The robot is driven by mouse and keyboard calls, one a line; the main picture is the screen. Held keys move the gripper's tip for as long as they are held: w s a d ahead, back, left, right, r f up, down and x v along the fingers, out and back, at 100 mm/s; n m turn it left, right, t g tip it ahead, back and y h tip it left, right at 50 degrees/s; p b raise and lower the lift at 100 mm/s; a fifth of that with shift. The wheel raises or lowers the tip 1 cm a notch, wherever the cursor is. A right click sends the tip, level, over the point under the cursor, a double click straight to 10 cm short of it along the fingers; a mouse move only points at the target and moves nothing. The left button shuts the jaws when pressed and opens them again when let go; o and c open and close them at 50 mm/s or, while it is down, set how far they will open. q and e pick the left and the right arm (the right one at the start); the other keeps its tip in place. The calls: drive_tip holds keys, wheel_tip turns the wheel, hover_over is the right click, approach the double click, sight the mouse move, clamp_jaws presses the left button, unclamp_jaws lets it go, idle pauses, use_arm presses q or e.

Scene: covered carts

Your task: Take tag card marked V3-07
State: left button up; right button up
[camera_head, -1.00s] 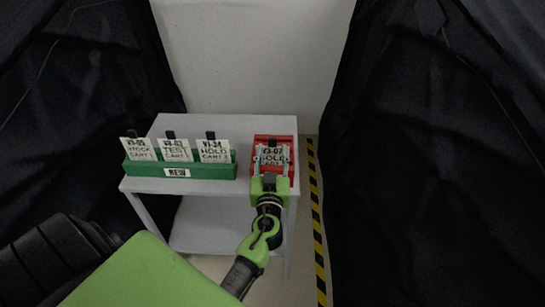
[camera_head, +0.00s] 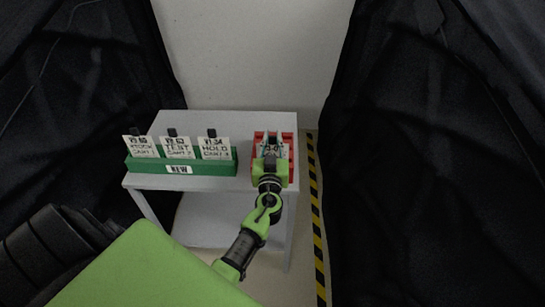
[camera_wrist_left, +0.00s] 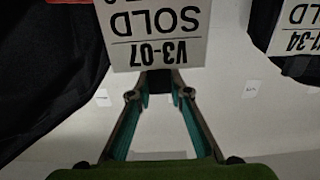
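The V3-07 tag card (camera_head: 271,146) is white with a black tab and stands at the red holder (camera_head: 257,145) on the right of the grey cart; my gripper mostly hides it. In the left wrist view the card (camera_wrist_left: 155,35) shows upside down with "V3-07" and "SOLD". My left gripper (camera_head: 275,147) is over the red holder. In the wrist view its fingers (camera_wrist_left: 162,92) stand apart, with the black tab between their tips. I cannot tell whether they touch it. My right gripper is not in view.
A green holder labelled NEW (camera_head: 208,168) with three white cards stands at the left on the grey cart (camera_head: 225,121). Black covers hang on both sides. A yellow-black floor strip (camera_head: 317,230) runs right of the cart. Bare top lies behind the holders.

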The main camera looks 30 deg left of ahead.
use_arm(q)
clamp_jaws()
wheel_tip(320, 180, up, 10)
drive_tip(key=shift+p, duration=1.25)
drive_tip(key=shift+r+p, duration=1.45)
drive_tip(key=shift+r, duration=0.7)
